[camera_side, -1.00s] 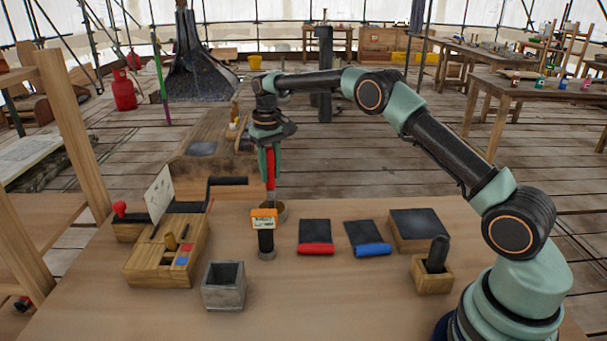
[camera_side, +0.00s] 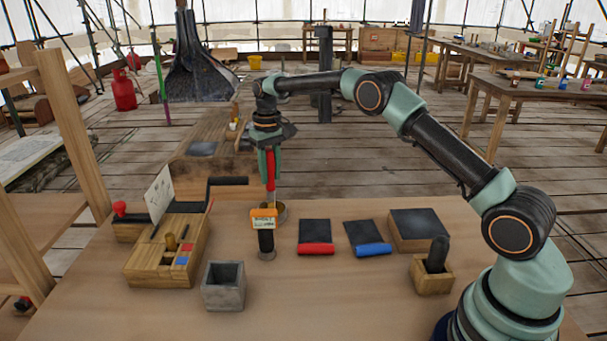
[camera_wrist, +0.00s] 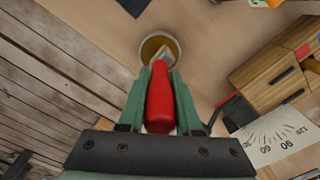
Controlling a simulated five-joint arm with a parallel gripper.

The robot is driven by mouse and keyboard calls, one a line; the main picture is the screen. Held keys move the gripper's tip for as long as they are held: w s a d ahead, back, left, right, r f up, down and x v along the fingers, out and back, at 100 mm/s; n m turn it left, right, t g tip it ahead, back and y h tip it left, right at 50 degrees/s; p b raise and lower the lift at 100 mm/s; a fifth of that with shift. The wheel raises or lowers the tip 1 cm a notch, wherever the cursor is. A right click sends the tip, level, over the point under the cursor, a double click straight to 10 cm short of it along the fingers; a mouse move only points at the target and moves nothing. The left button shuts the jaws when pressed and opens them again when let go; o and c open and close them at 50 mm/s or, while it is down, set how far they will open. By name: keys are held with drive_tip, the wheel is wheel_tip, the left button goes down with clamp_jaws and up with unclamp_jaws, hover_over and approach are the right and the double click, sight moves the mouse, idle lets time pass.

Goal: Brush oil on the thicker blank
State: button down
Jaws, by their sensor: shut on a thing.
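My gripper (camera_side: 270,160) is shut on the red handle of a brush (camera_side: 270,172). The brush points down over a round tin (camera_side: 280,211) at the back of the bench. In the wrist view, my gripper (camera_wrist: 160,80) holds the brush (camera_wrist: 160,104), and its pale tip is inside the mouth of the tin (camera_wrist: 144,44), which shows amber oil. Two dark flat pieces lie to the right, one with a red end (camera_side: 315,248) and one with a blue end (camera_side: 373,249). I cannot tell whether these are the blanks or which is thicker.
A dark cylinder with an orange label (camera_side: 264,222) stands just in front of the tin. A grey open box (camera_side: 223,295), a wooden gauge block (camera_side: 150,268), a dark-topped block (camera_side: 412,240) and a wooden holder (camera_side: 431,281) stand around. The front middle bench is clear.

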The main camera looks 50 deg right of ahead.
sight(269, 150)
drive_tip(key=shift+f, duration=0.1)
idle(0.4)
drive_tip(key=shift+r, duration=3.55)
drive_tip(key=shift+r, duration=0.1)
